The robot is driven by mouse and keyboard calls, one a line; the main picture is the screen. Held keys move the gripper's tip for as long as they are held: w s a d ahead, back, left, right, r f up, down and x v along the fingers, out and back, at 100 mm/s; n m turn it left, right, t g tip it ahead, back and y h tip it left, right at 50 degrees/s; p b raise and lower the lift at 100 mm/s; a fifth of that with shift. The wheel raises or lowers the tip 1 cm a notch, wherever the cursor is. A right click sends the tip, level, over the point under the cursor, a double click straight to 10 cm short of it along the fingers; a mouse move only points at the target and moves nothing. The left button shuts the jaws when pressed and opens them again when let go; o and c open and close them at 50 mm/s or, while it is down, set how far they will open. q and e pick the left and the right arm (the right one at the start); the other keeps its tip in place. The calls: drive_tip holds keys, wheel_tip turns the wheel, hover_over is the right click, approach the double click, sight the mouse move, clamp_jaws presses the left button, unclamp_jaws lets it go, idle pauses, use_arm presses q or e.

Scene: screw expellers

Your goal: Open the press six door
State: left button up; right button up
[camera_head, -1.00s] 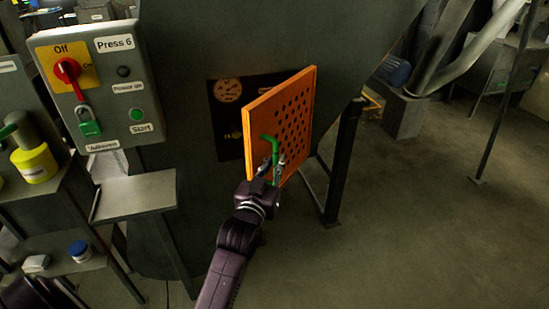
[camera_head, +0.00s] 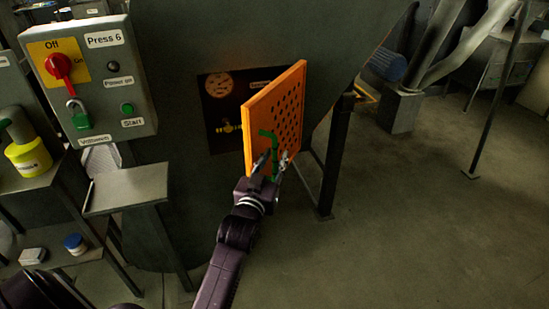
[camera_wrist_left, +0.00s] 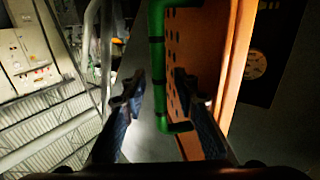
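The orange perforated press six door (camera_head: 285,108) stands swung out from the dark machine wall, and its face and edge show. Its green bent handle (camera_head: 270,138) also shows in the left wrist view (camera_wrist_left: 157,50). My left gripper (camera_head: 272,160) is at the handle's lower part, with one finger on each side. In the left wrist view its fingers (camera_wrist_left: 157,85) are apart, with the green handle between them and visible gaps beside it. Behind the door, the opening (camera_head: 226,138) shows a round gauge (camera_head: 219,84) and a yellow valve (camera_head: 229,128). My right gripper is not in view.
The Press 6 control box (camera_head: 90,80) with a red switch and green padlock hangs at left. A grey side table (camera_head: 128,188) stands below it. A dark support leg (camera_head: 335,160) is right of the door. The floor (camera_head: 400,240) at right is clear.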

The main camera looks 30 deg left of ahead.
use_arm(q)
drive_tip(key=v, duration=1.2)
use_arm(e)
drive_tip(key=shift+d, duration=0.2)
use_arm(q)
drive_tip(key=shift+c, duration=0.5)
